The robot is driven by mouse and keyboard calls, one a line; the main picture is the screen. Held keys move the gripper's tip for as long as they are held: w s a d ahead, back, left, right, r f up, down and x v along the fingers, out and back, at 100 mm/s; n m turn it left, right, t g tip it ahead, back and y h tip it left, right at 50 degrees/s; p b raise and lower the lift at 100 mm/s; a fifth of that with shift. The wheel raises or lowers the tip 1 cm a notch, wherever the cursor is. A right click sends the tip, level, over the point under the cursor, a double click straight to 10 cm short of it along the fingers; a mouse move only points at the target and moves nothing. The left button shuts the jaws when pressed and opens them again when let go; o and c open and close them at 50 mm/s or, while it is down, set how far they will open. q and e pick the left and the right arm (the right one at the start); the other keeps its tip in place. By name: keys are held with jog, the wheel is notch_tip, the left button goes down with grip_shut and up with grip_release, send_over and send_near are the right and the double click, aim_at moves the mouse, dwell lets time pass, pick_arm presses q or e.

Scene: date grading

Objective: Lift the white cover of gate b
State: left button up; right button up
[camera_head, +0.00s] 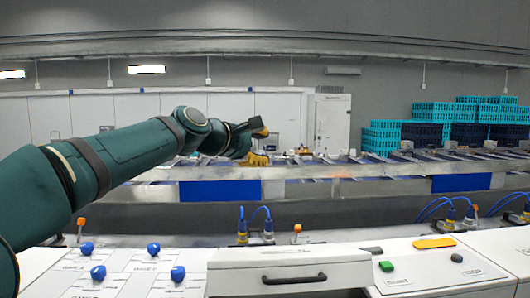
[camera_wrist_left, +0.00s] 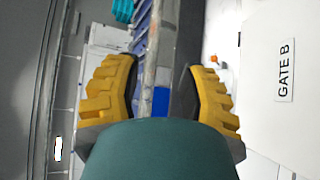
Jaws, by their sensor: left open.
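A white cover (camera_head: 240,258) with a dark bar handle (camera_head: 294,279) sits level at the bottom middle of the head view. Its label cannot be read there. In the left wrist view, a white surface (camera_wrist_left: 268,120) carries a "GATE B" label (camera_wrist_left: 285,70) at the right. My left gripper (camera_head: 258,146) is beyond and above the cover in the head view, apart from it. Its yellow fingers are spread and empty in the left wrist view (camera_wrist_left: 163,78). My right gripper is not in view.
Blue knobs (camera_head: 153,249) stand on a white panel left of the cover. A green button (camera_head: 386,266) and an orange piece (camera_head: 434,243) are on the console at right. Blue cables (camera_head: 262,214) rise behind the cover. Teal crates (camera_head: 381,137) are stacked at back right.

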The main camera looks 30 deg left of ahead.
pick_arm(q)
jog(key=s+a+r, duration=0.2)
jog(key=s+r, duration=0.2)
jog(key=shift+s+a, duration=0.2)
jog(key=shift+a, duration=0.05)
dwell(0.5)
jog(key=shift+r, duration=0.1)
dwell(0.4)
jog(key=v, duration=1.2)
dwell(0.3)
